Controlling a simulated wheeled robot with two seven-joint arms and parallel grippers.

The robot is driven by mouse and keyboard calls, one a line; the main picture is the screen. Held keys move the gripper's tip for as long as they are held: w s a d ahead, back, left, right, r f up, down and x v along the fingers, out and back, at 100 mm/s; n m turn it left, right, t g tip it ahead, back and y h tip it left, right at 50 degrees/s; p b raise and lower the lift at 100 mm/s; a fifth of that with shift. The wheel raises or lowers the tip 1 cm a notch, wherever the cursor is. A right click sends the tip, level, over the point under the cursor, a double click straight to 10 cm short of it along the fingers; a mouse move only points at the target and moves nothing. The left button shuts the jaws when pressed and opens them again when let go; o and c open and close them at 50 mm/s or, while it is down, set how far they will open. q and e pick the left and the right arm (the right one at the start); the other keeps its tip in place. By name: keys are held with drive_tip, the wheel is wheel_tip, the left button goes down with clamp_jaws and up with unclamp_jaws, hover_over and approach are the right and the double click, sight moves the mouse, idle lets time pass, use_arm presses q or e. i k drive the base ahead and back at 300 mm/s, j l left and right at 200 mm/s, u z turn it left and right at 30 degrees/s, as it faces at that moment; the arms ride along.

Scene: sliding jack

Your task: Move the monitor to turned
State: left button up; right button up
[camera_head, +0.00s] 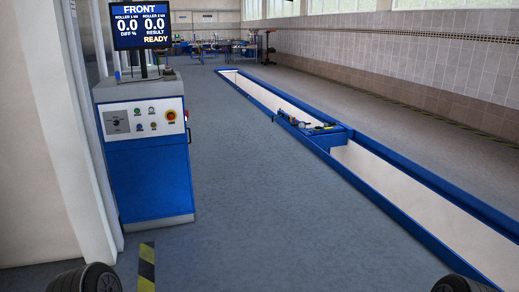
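The monitor (141,25) is a dark flat screen in the upper left, on a thin post above a blue and white control cabinet (150,180). Its screen faces me nearly square on and reads FRONT, two values of 0.0, and READY in yellow. No fingers of my left or right gripper show in this view, and nothing touches the monitor.
A long pit with blue rails (390,190) runs from the far middle to the lower right. A blue sliding jack (325,131) spans it. A white wall (40,130) stands left of the cabinet. The grey floor between cabinet and pit is clear, with a yellow-black stripe (146,268) in front.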

sight(141, 25)
drive_tip(key=i, duration=0.75)
drive_tip(key=i+l+u, duration=0.15)
drive_tip(key=i, duration=0.6)
drive_tip(key=i+l, duration=0.15)
drive_tip(key=i, duration=0.6)
drive_tip(key=i+l+u, duration=0.15)
drive_tip(key=i+u, duration=0.2)
drive_tip(key=i+l+u, duration=0.35)
drive_tip(key=i, duration=0.15)
drive_tip(key=i+l+u, duration=0.35)
drive_tip(key=i+z, duration=0.1)
drive_tip(key=z, duration=0.85)
drive_tip(key=i, duration=5.5)
drive_tip(key=j, duration=0.1)
